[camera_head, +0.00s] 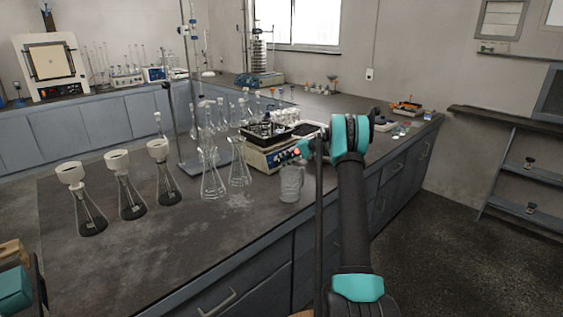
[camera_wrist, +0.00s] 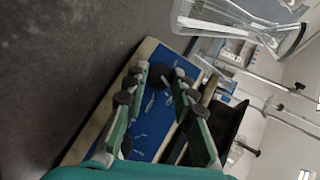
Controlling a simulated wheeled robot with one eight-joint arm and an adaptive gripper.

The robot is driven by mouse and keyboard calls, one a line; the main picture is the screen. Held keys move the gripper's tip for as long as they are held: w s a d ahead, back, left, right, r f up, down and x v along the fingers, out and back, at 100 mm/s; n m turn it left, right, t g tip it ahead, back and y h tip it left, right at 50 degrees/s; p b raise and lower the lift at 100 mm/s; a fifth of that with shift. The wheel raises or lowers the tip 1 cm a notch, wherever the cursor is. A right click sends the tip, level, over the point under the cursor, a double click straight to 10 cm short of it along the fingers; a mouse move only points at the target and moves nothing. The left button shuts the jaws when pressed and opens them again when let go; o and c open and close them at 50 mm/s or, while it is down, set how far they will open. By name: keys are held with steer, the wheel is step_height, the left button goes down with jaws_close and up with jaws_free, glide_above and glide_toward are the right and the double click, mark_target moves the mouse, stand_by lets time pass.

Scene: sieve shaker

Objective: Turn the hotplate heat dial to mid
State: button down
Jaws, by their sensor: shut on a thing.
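The hotplate (camera_head: 258,161) is a cream box with a blue front panel, standing on the dark bench in the head view. My arm reaches over its right part. In the wrist view its blue panel (camera_wrist: 152,119) with white markings fills the middle. My gripper (camera_wrist: 161,74) has its two green fingers pointing at this panel, one on each side of a dark round dial (camera_wrist: 158,73), and is shut on it. The dial's pointer mark cannot be made out. In the head view my gripper (camera_head: 302,150) is small and partly hidden by my wrist.
Glass flasks (camera_head: 212,176) stand to the left. The front left of the bench (camera_head: 150,255) is clear.

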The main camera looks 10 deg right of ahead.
stand_by(0.5)
steer(key=c, duration=1.3)
jaws_free()
steer(key=shift+o, duration=0.2)
steer(key=v, duration=1.2)
steer(key=shift+f, duration=0.2)
steer(key=shift+d, duration=0.2)
